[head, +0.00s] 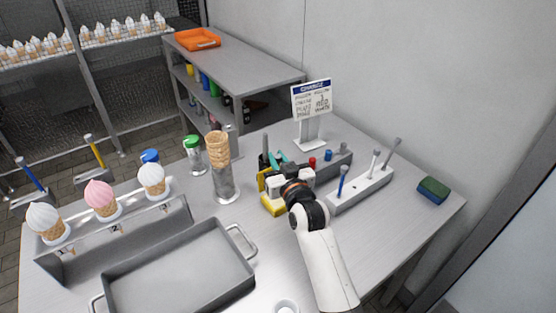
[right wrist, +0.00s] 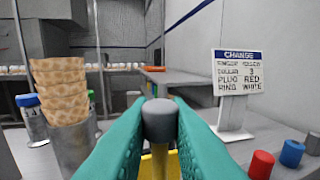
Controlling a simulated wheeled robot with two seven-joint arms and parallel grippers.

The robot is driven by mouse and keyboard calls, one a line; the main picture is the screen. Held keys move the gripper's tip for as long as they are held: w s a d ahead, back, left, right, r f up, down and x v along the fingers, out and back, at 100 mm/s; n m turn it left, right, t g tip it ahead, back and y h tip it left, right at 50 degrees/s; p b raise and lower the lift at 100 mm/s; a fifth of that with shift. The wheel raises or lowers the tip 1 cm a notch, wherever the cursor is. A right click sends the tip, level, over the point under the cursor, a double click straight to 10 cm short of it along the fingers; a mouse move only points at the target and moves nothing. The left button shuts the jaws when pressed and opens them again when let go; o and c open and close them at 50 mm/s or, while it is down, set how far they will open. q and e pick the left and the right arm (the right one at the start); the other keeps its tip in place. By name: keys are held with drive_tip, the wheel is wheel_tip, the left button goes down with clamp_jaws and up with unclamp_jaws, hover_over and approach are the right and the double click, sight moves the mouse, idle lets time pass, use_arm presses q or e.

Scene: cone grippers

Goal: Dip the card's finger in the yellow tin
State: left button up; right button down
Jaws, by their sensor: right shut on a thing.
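My right gripper (head: 276,162) has teal fingers, seen large in the right wrist view (right wrist: 160,130). They are shut on a grey-capped rod (right wrist: 159,120), the cap showing between them. Yellow shows just below the cap; I cannot tell if it belongs to the rod. In the head view a yellow piece (head: 272,207) sits beside and partly behind my right gripper; its full shape is hidden. A small yellow tin (head: 189,69) seems to stand on the back shelf. The white card (head: 312,98) is headed CHANGE; its finger line is too blurred to read. My left gripper is not in view.
A rack with blue and grey-topped rods (head: 362,188) stands right of my right arm, a green-blue sponge (head: 433,189) beyond it. Stacked cones (head: 217,148), a grey tray (head: 246,290) and a rack of filled cones (head: 175,212) stand left. The table's right front is clear.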

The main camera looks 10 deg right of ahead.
drive_tip(key=shift+f+b, duration=0.3)
drive_tip(key=shift+f, duration=0.3)
idle(1.0)
wheel_tip(320, 180, up, 7)
drive_tip(key=p, duration=0.7)
drive_tip(key=shift+r, duration=0.15)
idle(0.6)
